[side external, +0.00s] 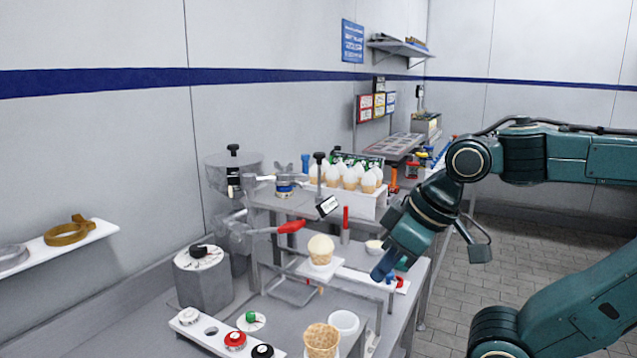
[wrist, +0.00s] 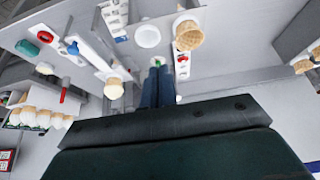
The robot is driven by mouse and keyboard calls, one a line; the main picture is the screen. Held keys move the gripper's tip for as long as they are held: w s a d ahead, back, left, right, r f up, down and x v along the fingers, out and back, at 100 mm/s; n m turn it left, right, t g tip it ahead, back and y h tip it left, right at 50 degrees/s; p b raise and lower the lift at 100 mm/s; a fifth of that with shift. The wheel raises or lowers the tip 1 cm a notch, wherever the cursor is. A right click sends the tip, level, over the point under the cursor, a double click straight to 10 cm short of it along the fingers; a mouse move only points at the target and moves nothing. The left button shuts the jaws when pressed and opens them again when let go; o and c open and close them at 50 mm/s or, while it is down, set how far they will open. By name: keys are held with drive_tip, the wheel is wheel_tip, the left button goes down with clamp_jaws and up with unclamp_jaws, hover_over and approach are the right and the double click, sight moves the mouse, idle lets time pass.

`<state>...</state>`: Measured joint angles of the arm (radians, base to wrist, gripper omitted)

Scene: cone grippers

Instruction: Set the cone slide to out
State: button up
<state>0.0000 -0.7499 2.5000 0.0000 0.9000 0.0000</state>
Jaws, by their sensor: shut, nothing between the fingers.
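A filled cone (side external: 320,251) with a pale scoop stands upright on a small white holder plate at the left end of a white rail (side external: 352,276). I take this rail to be the cone slide. A small blue knob (side external: 390,279) and a red mark show near its right end. The wrist view also shows the filled cone (wrist: 113,88), the white rail (wrist: 92,50) and the blue knob (wrist: 73,47). My gripper (side external: 378,276) is shut and empty, pointing down by the rail's right part in the side view. Its blue fingers (wrist: 158,64) appear apart from the rail in the wrist view.
An empty cone (side external: 322,338) stands beside a white cup (side external: 343,322) at the front. A red-handled lever (side external: 290,227) reaches over from the machine. A rack of filled cones (side external: 350,198) stands behind. A strip with red and black knobs (side external: 235,339) lies front left.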

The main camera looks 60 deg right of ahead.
drive_tip(key=o, duration=0.7)
drive_tip(key=shift+d, duration=0.1)
drive_tip(key=shift+o, duration=0.8)
drive_tip(key=shift+w+d+r, duration=0.15)
drive_tip(key=shift+w, duration=0.05)
drive_tip(key=w+d+n+g, duration=0.2)
drive_tip(key=d+n, duration=0.2)
drive_tip(key=d, duration=0.5)
drive_tip(key=w+d+r+n+g, duration=0.1)
drive_tip(key=d+n+g, duration=0.2)
drive_tip(key=d, duration=0.6)
drive_tip(key=shift+w+d+r+n+g, duration=0.2)
drive_tip(key=shift+w+d+n+g, duration=0.15)
drive_tip(key=shift+n, duration=0.65)
drive_tip(key=shift+a+f, duration=0.1)
drive_tip(key=shift+f, duration=0.05)
wheel_tip(320, 180, down, 14)
drive_tip(key=shift+r, duration=0.25)
